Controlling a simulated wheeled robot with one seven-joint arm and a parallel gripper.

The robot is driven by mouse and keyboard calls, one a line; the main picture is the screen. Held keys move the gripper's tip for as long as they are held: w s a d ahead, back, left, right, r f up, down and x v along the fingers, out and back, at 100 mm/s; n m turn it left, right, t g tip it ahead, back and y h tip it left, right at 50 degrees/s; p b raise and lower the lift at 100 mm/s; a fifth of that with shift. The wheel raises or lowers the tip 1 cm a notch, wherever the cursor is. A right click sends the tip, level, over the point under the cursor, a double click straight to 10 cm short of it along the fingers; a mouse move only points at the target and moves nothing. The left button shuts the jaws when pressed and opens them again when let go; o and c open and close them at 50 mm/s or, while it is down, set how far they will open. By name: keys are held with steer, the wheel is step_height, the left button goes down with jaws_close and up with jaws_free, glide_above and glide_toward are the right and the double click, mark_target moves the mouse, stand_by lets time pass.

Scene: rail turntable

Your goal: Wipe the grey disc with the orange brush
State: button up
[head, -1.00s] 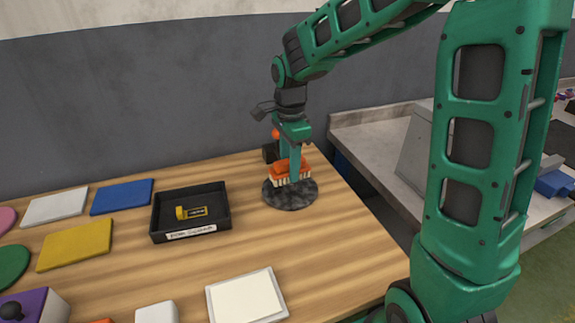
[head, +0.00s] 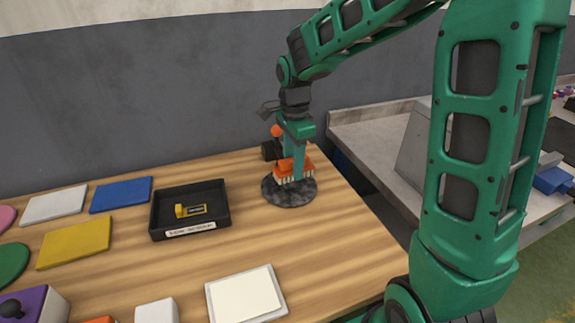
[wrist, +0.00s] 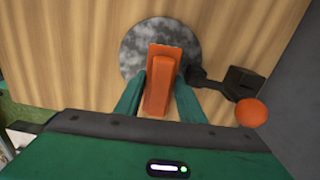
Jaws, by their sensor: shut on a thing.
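The grey disc (head: 271,194) lies flat near the far right corner of the wooden table; its surface is mottled dark and light grey. It also shows in the wrist view (wrist: 133,52). The orange brush (head: 308,170) has pale bristles pointing down and is over the disc, with the bristles seeming to meet its surface. My gripper (head: 293,163) is shut on the brush from above. In the wrist view, the orange brush body (wrist: 158,85) sits between the two green fingers (wrist: 157,97). The bristles are hidden there.
A black lever with an orange ball (head: 276,130) stands just behind the disc; its ball also shows in the wrist view (wrist: 250,112). A black tray (head: 158,218) with a yellow item (head: 190,211) lies left. A white-topped pad (head: 245,295) is in front. Bare wood lies between.

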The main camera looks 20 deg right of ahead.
mark_target(281, 163)
steer(key=shift+d, duration=0.55)
steer(key=shift+s+a, duration=0.15)
steer(key=shift+a, duration=2.35)
steer(key=shift+d, duration=0.1)
steer(key=shift+d, duration=2.45)
steer(key=shift+w+r, duration=0.1)
steer(key=shift+w, duration=0.1)
steer(key=shift+r, duration=4)
